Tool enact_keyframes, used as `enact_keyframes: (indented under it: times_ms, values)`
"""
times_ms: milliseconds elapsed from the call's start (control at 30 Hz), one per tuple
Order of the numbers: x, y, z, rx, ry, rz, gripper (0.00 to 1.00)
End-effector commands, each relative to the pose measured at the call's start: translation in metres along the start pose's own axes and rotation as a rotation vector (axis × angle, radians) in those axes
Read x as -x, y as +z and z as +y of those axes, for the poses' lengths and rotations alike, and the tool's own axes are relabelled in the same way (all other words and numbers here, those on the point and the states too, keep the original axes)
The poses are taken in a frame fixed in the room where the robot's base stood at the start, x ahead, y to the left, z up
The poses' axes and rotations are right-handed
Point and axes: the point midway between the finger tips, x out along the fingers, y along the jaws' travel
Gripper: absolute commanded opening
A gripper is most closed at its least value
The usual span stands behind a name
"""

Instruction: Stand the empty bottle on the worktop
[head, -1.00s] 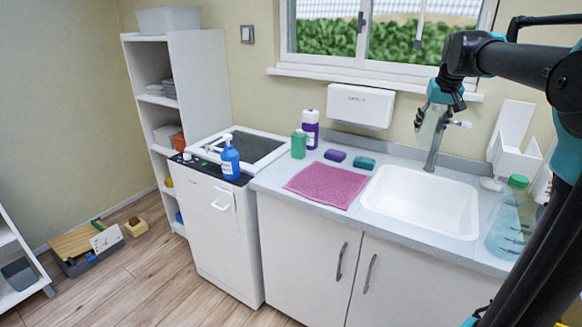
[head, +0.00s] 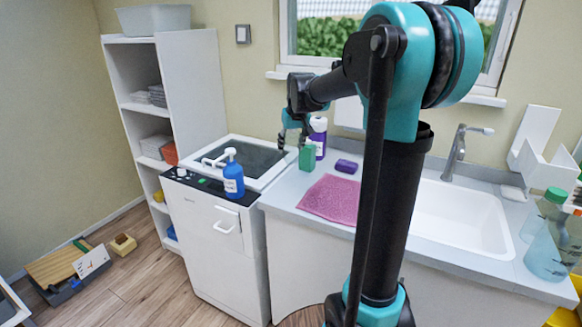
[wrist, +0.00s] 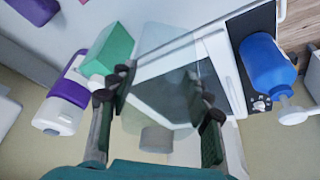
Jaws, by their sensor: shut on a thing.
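My gripper (wrist: 163,108) is shut on a clear, see-through bottle (wrist: 160,62), which shows faintly between the fingers in the wrist view. In the head view, my gripper (head: 290,138) is at the back, near the right rear of the white unit with the dark panel. The grey worktop (head: 285,190) runs rightward from that unit.
A blue pump bottle (head: 233,178) stands on the white unit (head: 215,235). A pink cloth (head: 330,200), purple block (head: 346,166) and white sink (head: 460,220) are on the worktop. A green-capped bottle (head: 547,245) stands far right. My arm hides part of the worktop.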

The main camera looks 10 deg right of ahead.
Motion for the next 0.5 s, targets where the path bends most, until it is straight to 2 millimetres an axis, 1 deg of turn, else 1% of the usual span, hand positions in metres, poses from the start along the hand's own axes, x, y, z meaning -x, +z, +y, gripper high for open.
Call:
enact_keyframes:
  times_ms: [33,100,200,367,500]
  values:
    - [-0.011,0.004,0.000,0.000,0.000,0.000,0.21]
    - [-0.024,0.009,0.000,0.000,0.000,0.000,0.21]
    - [-0.035,0.014,0.000,0.000,0.000,0.000,0.21]
    - [-0.045,0.018,0.000,0.000,0.000,0.000,0.21]
    - [-0.063,0.025,0.000,0.000,0.000,0.000,0.21]
